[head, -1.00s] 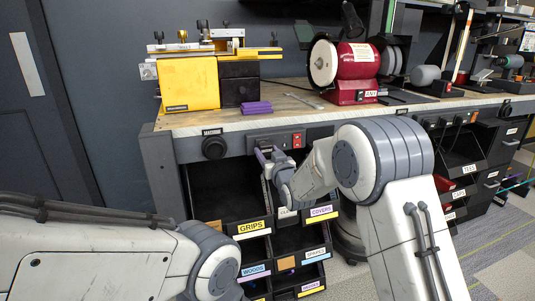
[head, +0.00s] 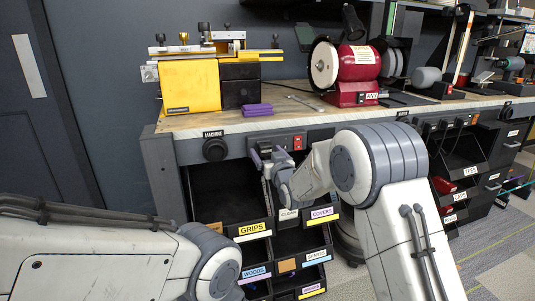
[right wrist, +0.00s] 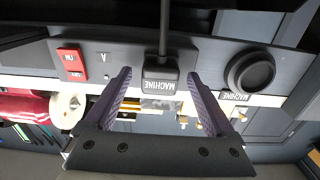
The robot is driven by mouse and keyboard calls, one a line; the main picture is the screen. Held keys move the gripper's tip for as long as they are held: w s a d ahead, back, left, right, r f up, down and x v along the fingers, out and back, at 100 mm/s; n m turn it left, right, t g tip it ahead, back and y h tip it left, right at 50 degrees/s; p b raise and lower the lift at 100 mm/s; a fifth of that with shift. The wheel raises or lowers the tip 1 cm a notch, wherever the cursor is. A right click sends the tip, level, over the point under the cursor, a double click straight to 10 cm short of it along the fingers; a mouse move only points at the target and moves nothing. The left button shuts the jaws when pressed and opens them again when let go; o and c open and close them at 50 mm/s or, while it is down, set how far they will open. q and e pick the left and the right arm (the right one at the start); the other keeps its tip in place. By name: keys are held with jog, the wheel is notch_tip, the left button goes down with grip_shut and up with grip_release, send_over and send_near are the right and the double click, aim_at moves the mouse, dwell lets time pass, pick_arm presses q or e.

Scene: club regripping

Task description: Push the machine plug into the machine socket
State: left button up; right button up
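The black machine plug (right wrist: 161,78), with its white MACHINE label upside down, shows in the right wrist view with its cord running to the top edge. My right gripper (right wrist: 157,86) has its two purple fingers spread, one on each side of the plug, with a visible gap on both sides. The round black machine socket (right wrist: 250,73) is right of the plug in that view. In the head view the socket (head: 214,149) is on the bench front under a MACHINE label, left of my right gripper (head: 267,158). My left gripper is out of view.
A red switch (head: 297,143) is on the panel right of the gripper. Labelled bins (head: 253,231) stand below. The workbench (head: 205,122) above carries a yellow-and-black machine (head: 190,86) and a red grinder (head: 355,66). My left arm crosses the lower left.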

jog(key=shift+s, duration=0.1)
jog(key=v, duration=1)
jog(key=shift+s+d, duration=0.1)
jog(key=shift+s, duration=0.05)
